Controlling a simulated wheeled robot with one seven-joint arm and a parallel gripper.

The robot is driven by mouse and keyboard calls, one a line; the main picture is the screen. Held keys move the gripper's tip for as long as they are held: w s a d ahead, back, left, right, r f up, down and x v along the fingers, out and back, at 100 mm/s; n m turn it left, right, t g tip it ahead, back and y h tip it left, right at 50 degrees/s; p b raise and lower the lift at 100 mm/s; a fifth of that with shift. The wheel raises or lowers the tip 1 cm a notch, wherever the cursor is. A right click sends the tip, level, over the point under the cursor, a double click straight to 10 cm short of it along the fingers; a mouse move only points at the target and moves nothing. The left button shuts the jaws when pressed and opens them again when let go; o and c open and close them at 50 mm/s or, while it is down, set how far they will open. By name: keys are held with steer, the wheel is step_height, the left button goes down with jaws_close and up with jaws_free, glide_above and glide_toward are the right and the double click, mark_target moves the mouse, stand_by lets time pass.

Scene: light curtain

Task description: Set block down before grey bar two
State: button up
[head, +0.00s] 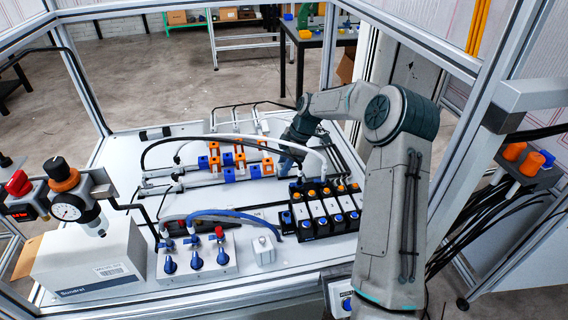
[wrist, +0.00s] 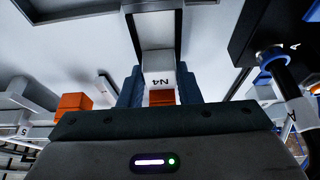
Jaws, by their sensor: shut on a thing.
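My gripper (wrist: 158,88) is shut on a block (wrist: 158,68) in the wrist view. The block has a white face marked N4 and an orange part below it, and a blue finger presses on each side. In the head view, my gripper (head: 289,160) is partly hidden by my arm and a white hose, above the right part of the white table; the held block cannot be made out there. Grey bars (head: 205,181) carrying orange, white and blue blocks (head: 229,174) lie left of my gripper. I cannot tell which bar is number two.
A row of black-and-white valve units (head: 325,207) stands just in front of my gripper. Curved hoses (head: 235,137) arch over the bars. An orange block (wrist: 72,103) shows at the left in the wrist view.

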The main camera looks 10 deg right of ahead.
steer(key=o, duration=1)
steer(key=shift+f, duration=0.1)
